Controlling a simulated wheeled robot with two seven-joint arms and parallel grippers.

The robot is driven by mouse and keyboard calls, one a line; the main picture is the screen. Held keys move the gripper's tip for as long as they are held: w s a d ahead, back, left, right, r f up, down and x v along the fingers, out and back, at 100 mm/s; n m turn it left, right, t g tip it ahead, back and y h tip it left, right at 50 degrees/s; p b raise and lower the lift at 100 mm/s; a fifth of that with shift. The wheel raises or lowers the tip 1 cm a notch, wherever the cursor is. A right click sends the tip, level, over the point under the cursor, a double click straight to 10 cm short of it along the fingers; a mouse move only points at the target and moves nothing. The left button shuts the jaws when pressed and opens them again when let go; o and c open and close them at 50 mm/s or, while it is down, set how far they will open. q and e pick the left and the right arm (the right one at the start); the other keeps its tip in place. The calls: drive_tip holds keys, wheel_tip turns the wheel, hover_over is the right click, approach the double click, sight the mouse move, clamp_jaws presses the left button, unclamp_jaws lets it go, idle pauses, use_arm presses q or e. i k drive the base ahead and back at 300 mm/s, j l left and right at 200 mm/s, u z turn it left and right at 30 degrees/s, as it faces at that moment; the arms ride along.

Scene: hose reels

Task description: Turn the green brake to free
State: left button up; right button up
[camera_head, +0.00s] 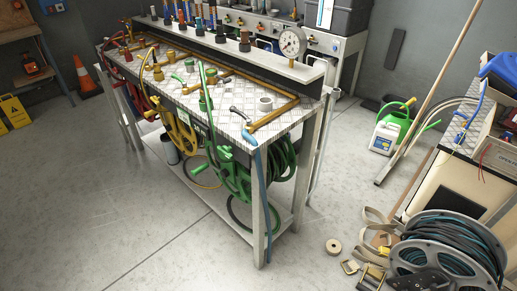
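A green hose reel (234,176) hangs at the front of a metal-topped workbench (215,85), near its right end. Its round green part (225,153) and a green handle (200,170) show on its left side. I cannot tell which small part is the brake, or its setting. Dark green hose (283,158) is coiled behind and right of the reel. Neither of my grippers is in view.
A yellow reel (180,132) hangs left of the green one. A blue hose (260,200) hangs by the bench's front right leg. A large grey hose reel (445,250), straps (378,228) and a tape roll (334,246) lie at right. The floor in front is clear.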

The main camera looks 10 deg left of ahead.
sight(226, 151)
drive_tip(key=i+j+z, duration=0.15)
drive_tip(key=j+z, duration=0.2)
drive_tip(key=i+j+z, duration=0.1)
drive_tip(key=j+z, duration=0.25)
drive_tip(key=j, duration=0.25)
drive_tip(key=j+z, duration=0.35)
drive_tip(key=j, duration=0.15)
